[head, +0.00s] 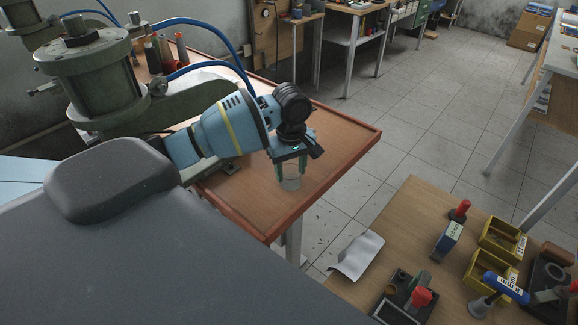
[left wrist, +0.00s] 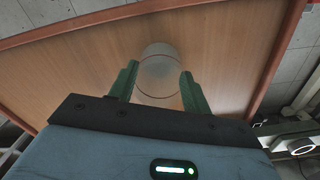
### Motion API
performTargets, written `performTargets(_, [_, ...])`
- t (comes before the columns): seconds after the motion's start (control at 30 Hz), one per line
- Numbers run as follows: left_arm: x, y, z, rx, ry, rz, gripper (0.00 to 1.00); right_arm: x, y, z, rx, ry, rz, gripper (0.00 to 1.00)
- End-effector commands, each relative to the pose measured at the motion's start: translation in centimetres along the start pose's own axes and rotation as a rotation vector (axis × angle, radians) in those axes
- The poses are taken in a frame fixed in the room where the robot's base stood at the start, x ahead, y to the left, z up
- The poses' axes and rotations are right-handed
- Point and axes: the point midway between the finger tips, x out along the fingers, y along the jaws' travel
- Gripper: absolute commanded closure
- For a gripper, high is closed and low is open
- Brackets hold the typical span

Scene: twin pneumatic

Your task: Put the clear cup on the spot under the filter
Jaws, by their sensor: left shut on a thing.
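The clear cup (head: 290,184) is see-through and upright, above or on the wooden table near its right end. My left gripper (head: 291,168) is shut on it, with a green finger on either side. The left wrist view shows the cup (left wrist: 160,72) between the fingers of the gripper (left wrist: 160,80), with bare wood around it. I cannot tell whether its base touches the table. I cannot make out a filter or a marked spot in either view. My right gripper is not in view.
A green machine with a large cylinder (head: 92,80) and blue hoses stands on the wooden table (head: 335,150), left of the cup. The table's right end is clear.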

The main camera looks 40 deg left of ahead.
Motion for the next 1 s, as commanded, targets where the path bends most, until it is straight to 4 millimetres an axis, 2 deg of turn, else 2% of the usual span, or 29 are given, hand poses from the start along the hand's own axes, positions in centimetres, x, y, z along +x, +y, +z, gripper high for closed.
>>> performTargets(0.27, [0.2, 0.0, 0.0, 0.000, 0.000, 0.001, 0.77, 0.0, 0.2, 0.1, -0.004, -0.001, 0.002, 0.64])
performTargets(0.3, [0.3, 0.0, 0.0, 0.000, 0.000, 0.001, 0.49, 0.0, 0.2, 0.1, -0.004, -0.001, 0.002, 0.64])
performTargets(0.47, [0.2, 0.0, 0.0, 0.000, 0.000, 0.001, 0.30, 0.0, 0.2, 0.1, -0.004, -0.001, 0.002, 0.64])
performTargets(0.77, [0.1, 0.0, -0.1, 0.000, 0.001, 0.001, 0.30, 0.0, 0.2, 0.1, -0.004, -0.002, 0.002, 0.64])
performTargets(1.0, [-1.5, 0.0, -1.1, -0.001, 0.003, 0.003, 0.30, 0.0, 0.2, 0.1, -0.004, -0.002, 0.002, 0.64])
